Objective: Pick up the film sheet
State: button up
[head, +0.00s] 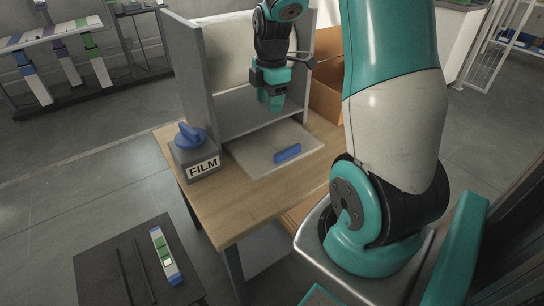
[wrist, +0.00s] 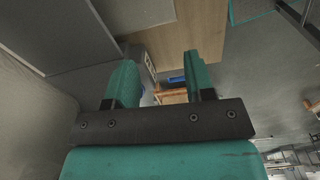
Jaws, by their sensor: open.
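A pale flat sheet (head: 255,155) lies on the wooden table in front of a grey stand; it looks like the film sheet, though I cannot tell it from a plate. A blue bar (head: 287,153) lies on its right part. My gripper (head: 274,106) hangs above the sheet's back edge, in front of the grey stand, apart from the sheet. In the wrist view its two teal fingers (wrist: 161,80) are spread with nothing held between them. A small blue thing (wrist: 177,79) shows beyond the fingers; I cannot tell which it is.
A grey box labelled FILM (head: 200,165) with a blue knob stands at the table's left. The grey stand (head: 240,105) has tall side walls close around my gripper. A cardboard box (head: 327,95) is at right. The wooden table's (head: 235,215) front is clear.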

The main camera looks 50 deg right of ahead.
jog(key=d+f+n, duration=0.1)
jog(key=d+f, duration=0.3)
jog(key=b, duration=0.2)
send_over(281, 153)
notch_tip(281, 153, down, 10)
jog(key=shift+d+f, duration=0.1)
jog(key=shift+f, duration=0.1)
jog(key=shift+f+b, duration=0.65)
jog(key=shift+f, duration=2.3)
grip_shut()
